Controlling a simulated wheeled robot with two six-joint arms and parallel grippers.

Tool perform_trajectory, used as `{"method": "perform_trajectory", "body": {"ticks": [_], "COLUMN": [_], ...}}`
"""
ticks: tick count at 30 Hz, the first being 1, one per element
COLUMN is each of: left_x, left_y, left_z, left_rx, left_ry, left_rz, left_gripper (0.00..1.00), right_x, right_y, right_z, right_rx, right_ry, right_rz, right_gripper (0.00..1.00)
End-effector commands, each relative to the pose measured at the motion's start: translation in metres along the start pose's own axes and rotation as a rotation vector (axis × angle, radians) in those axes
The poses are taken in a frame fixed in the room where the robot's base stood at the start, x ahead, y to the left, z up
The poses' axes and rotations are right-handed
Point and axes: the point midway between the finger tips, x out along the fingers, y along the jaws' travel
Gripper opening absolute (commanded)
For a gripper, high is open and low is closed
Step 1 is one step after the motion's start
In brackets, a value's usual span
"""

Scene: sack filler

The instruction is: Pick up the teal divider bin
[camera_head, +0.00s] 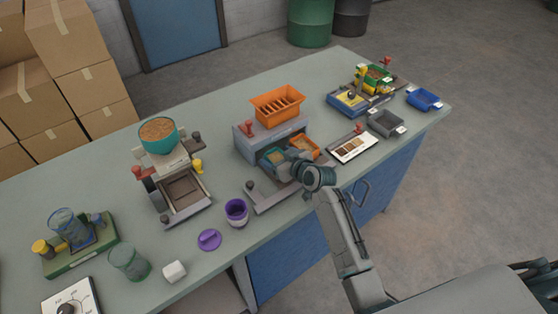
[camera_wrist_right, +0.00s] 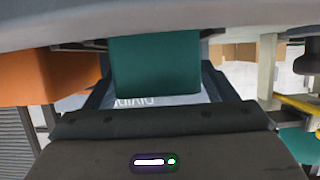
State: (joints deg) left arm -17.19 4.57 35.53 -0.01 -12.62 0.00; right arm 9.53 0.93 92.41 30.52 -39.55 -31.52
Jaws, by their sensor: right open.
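The teal divider bin (camera_head: 272,157) sits in the front opening of a grey machine (camera_head: 270,137), beside an orange bin (camera_head: 304,146). My right gripper (camera_head: 283,168) is at the teal bin's near side and partly hides it. In the right wrist view the teal bin (camera_wrist_right: 155,62) fills the middle between the two open fingers, with upside-down white lettering below it. An orange surface (camera_wrist_right: 50,75) shows at the left there. Whether the fingers touch the bin cannot be told. My left gripper is not in view.
An orange slotted tray (camera_head: 278,104) stands on top of the machine. A purple cup (camera_head: 237,212) and a purple lid (camera_head: 209,240) are left of my arm. A label card (camera_head: 354,147) and a grey bin (camera_head: 385,122) are to the right. Bare tabletop lies behind the machine.

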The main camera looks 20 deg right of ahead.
Motion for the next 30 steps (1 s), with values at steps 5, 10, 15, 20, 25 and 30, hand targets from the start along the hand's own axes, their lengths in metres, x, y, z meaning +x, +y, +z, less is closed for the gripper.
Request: {"method": "perform_trajectory", "body": {"ticks": [5,10,15,20,25,30], "left_x": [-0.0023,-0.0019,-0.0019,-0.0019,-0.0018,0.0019], "left_y": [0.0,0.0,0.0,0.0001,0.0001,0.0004], "left_z": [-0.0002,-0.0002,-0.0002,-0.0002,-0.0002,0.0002], "left_rx": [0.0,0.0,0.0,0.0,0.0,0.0], "left_ry": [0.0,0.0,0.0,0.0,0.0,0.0], "left_rz": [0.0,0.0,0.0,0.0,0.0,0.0], "left_gripper": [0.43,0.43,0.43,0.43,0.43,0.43], "right_x": [0.0079,0.0078,0.0076,0.0076,0.0075,0.0056], "right_y": [-0.0002,-0.0001,0.0,0.0,0.0,0.0], "right_z": [0.0009,0.0011,0.001,0.0009,0.0008,-0.005], "right_rx": [0.001,0.001,0.001,0.0,0.0,-0.001], "right_ry": [-0.001,-0.001,-0.001,0.0,-0.001,0.002], "right_rz": [0.0,0.001,0.001,0.001,0.001,0.0], "right_gripper": [0.78,0.78,0.47,0.3,0.3,0.3]}}
